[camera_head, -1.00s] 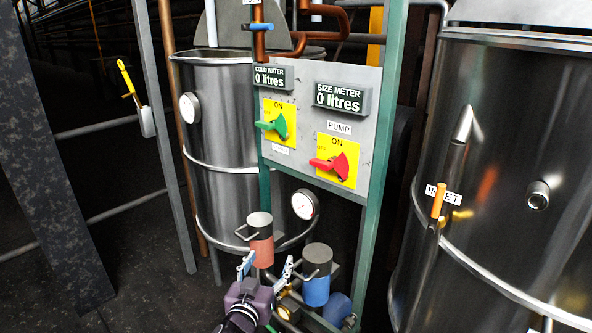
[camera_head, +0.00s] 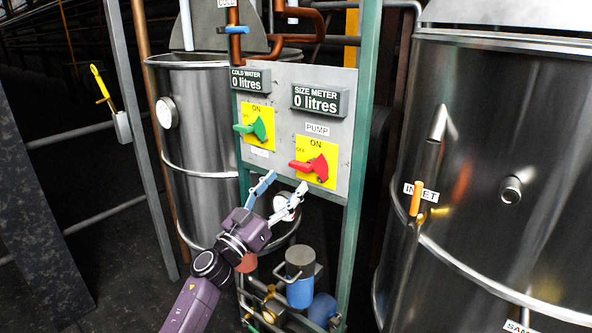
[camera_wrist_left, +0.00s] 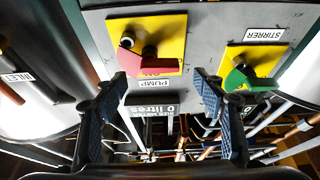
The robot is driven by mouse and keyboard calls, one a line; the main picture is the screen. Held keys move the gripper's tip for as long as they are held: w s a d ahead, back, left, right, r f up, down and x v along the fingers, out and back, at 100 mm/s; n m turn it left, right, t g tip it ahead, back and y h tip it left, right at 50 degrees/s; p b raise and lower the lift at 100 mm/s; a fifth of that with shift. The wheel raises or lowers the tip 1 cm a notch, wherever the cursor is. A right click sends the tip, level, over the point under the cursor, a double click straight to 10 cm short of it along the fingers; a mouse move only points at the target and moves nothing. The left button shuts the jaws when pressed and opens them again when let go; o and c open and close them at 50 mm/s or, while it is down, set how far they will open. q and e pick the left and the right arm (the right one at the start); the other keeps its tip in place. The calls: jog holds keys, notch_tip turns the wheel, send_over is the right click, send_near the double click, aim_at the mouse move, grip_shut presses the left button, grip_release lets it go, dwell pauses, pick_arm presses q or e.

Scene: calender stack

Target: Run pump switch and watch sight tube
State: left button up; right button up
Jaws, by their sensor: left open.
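The red pump switch (camera_head: 312,167) sits on a yellow plate under the PUMP label, its handle toward the OFF side. In the left wrist view the red switch (camera_wrist_left: 148,62) shows at upper left, upside down. The green switch (camera_head: 252,129) is to its left; the left wrist view shows this green switch (camera_wrist_left: 240,77) beside a STIRRER label. My left gripper (camera_head: 287,181) is open and empty just below the panel, its fingers pointing up toward the switches, apparently touching neither. I cannot make out a sight tube for certain. My right gripper is out of view.
The grey panel (camera_head: 283,120) carries two displays reading 0 litres and stands between green posts (camera_head: 360,120). Steel tanks stand left (camera_head: 205,130) and right (camera_head: 480,180). The right tank has an orange-handled INLET valve (camera_head: 416,198). A blue pump (camera_head: 301,283) is below.

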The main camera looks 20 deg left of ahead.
aim_at(297, 169)
pick_arm(q)
jog(key=x, duration=0.6)
jog(key=shift+s, duration=0.1)
jog(key=c, duration=1.2)
jog(key=shift+o, duration=0.2)
